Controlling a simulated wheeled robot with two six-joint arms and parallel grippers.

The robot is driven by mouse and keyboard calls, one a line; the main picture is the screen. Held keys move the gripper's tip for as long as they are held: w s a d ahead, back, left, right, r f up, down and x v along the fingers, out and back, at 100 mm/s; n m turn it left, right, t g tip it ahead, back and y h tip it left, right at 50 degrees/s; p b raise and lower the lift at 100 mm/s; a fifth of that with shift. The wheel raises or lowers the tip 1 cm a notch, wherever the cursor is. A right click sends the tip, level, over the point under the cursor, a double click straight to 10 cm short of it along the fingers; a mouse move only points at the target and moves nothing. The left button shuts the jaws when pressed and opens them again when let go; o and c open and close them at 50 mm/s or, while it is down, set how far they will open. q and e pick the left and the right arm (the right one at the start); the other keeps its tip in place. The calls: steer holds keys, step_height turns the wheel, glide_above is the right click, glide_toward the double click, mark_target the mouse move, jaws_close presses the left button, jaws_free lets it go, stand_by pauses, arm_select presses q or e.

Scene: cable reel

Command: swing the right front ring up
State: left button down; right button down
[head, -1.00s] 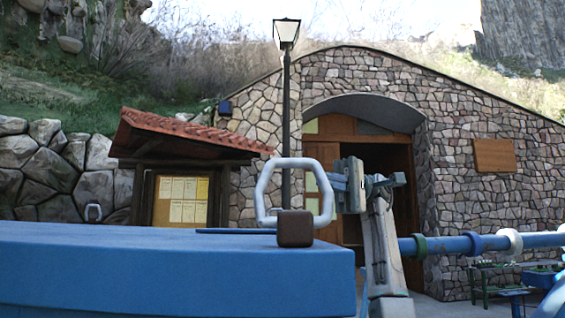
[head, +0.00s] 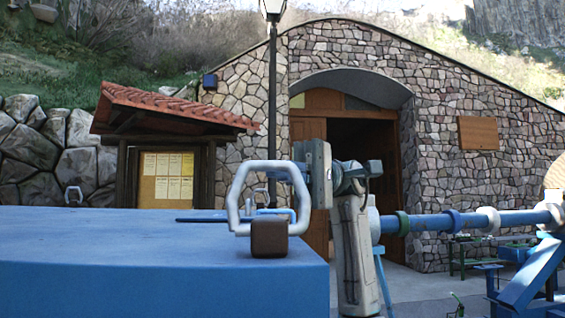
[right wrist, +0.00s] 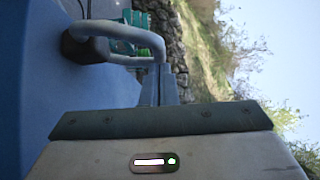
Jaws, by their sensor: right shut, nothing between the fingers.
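The right front ring (head: 236,195) is a light grey, angular loop on a brown block (head: 269,238) at the right front corner of the blue box top (head: 130,250). It stands upright. My right gripper (head: 282,172) is at the ring's upper right side, its shut fingers pointing left and appearing to overlap the loop's opening. In the right wrist view the shut fingers (right wrist: 160,85) are close to the ring (right wrist: 125,33); whether they touch it I cannot tell. My left gripper is out of view.
A blue horizontal bar with collars (head: 430,223) lies to the right. A stone building and a notice board stand behind.

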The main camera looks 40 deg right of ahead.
steer(key=shift+a, duration=0.35)
steer(key=shift+s+a+r+b, duration=0.1)
steer(key=shift+s+a+b, duration=0.05)
steer(key=shift+s+b, duration=0.45)
steer(key=shift+s+a+r, duration=0.1)
steer(key=shift+a+r, duration=0.05)
